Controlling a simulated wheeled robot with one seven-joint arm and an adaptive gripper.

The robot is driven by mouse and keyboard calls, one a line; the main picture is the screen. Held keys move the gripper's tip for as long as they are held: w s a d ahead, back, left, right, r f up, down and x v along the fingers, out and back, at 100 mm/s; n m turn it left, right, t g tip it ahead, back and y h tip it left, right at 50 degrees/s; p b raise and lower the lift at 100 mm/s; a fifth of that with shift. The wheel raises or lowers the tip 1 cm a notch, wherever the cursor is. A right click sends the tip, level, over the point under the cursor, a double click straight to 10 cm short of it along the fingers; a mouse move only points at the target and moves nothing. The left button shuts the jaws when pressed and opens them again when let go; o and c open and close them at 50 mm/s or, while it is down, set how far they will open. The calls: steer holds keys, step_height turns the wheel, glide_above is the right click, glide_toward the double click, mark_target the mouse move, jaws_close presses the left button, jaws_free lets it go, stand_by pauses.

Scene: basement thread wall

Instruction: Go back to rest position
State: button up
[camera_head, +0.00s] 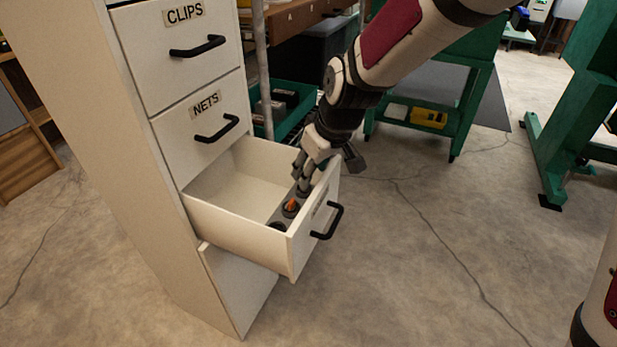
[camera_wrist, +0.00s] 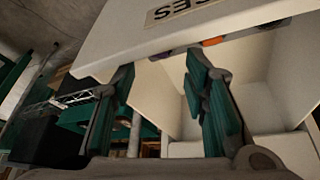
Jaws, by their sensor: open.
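My gripper (camera_head: 302,178) is open at the right side of a pulled-out white drawer (camera_head: 240,222). In the wrist view my gripper's two green-padded fingers (camera_wrist: 160,68) stand apart. One finger is outside the drawer and the other is over its inside, with the drawer's side wall (camera_wrist: 158,95) between them. I cannot tell whether either finger touches the wall. The drawer's front panel, with a partly seen label, fills the top of the wrist view (camera_wrist: 130,35).
Closed drawers marked CLIPS (camera_head: 150,50) and NETS (camera_head: 185,125) are above. A green bin (camera_head: 290,110) and green cart (camera_head: 470,100) stand behind.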

steer(key=v, duration=0.6)
steer(key=shift+s+d+r, duration=0.1)
steer(key=shift+r, duration=0.05)
steer(key=s+d+r+m+g+h, duration=0.1)
steer(key=s+d+r+m, duration=0.15)
steer(key=s+d, duration=0.5)
steer(key=s+d+r+m+h, duration=0.15)
steer(key=s+d+r, duration=0.25)
steer(key=s+d, duration=0.4)
steer(key=s+d+f+m+g, duration=0.1)
steer(key=s+d+m, duration=0.2)
steer(key=s, duration=0.6)
steer(key=s+d+f+m+g, duration=0.1)
steer(key=s+d+m, duration=0.1)
steer(key=s, duration=0.7)
step_height(320, 180, up, 25)
steer(key=t+p, duration=0.3)
steer(key=p, duration=2)
steer(key=shift+d+r+t, duration=0.2)
steer(key=shift+t, duration=0.1)
steer(key=shift+w, duration=0.15)
